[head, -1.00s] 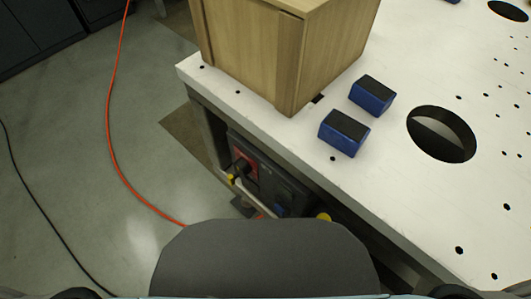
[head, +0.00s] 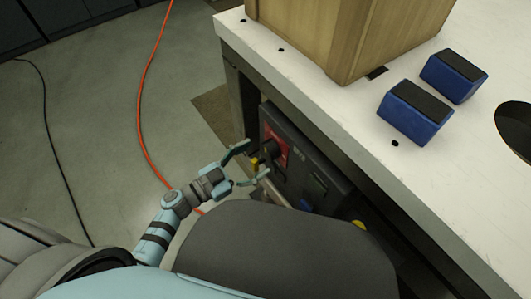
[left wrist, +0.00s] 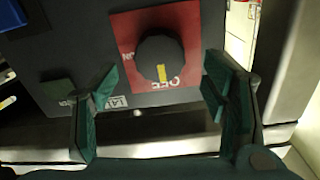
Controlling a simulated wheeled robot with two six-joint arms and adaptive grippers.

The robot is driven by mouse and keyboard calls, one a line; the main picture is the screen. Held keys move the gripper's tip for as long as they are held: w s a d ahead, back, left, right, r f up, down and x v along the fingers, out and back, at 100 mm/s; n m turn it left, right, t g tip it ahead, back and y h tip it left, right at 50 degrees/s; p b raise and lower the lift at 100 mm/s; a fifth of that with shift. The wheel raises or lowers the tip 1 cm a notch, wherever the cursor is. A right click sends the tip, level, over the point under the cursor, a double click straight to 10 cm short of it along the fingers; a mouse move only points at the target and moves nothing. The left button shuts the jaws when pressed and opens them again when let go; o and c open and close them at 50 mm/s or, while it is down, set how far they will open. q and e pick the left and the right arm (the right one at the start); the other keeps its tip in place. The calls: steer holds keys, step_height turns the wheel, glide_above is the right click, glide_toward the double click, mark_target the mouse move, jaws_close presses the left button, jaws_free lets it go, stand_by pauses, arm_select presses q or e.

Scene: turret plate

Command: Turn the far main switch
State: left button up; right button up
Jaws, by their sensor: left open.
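The main switch is a dark round knob (left wrist: 161,62) with a yellow mark on a red plate (left wrist: 189,20), fixed to a dark panel (left wrist: 50,50). In the left wrist view the yellow mark points at the word "OFF". The panel also shows in the head view (head: 318,165) under the white table, with the knob (head: 270,150) at its far end. My left gripper (head: 252,163) is open in front of the switch. In the left wrist view its green fingers (left wrist: 160,88) stand on either side of the knob, apart from it. My right gripper is not in view.
The white perforated table top (head: 330,105) overhangs the panel. A wooden box (head: 345,35) and two blue blocks (head: 414,112) (head: 453,75) rest on it. An orange cable (head: 142,100) and a black cable (head: 48,140) lie on the open floor at left.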

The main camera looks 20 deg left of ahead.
mark_target(265, 152)
arm_select(q)
steer(key=x, duration=0.4)
steer(key=shift+w+d+f, duration=0.1)
steer(key=shift+w+d, duration=0.05)
steer(key=shift+w, duration=0.05)
steer(key=c, duration=1.2)
steer(key=shift+o, duration=0.2)
